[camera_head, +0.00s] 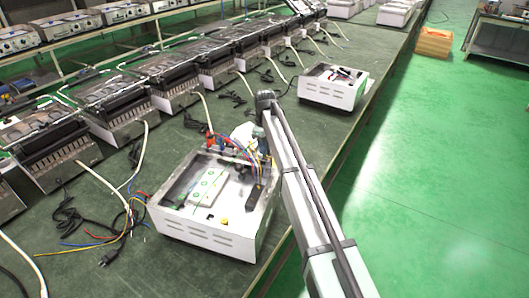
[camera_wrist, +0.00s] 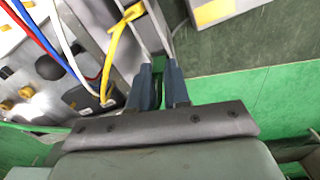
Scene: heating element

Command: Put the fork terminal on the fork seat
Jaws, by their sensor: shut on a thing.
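My gripper (camera_wrist: 158,66) shows in the wrist view with its two blue-grey fingers close together, shut on the fork terminal. The terminal itself is too small and too hidden by the fingers to make out. A yellow wire (camera_wrist: 113,45) loops just left of the fingertips. In the head view my arm reaches over the right side of the white open-topped box (camera_head: 212,240), and its end is at the box's far right corner, among coloured wires. I cannot pick out the fork seat in either view.
Red, blue and white wires (camera_wrist: 62,47) run left of the fingers. A second white box (camera_head: 332,88) stands farther along the green bench. Several heater units (camera_head: 115,105) line its left side.

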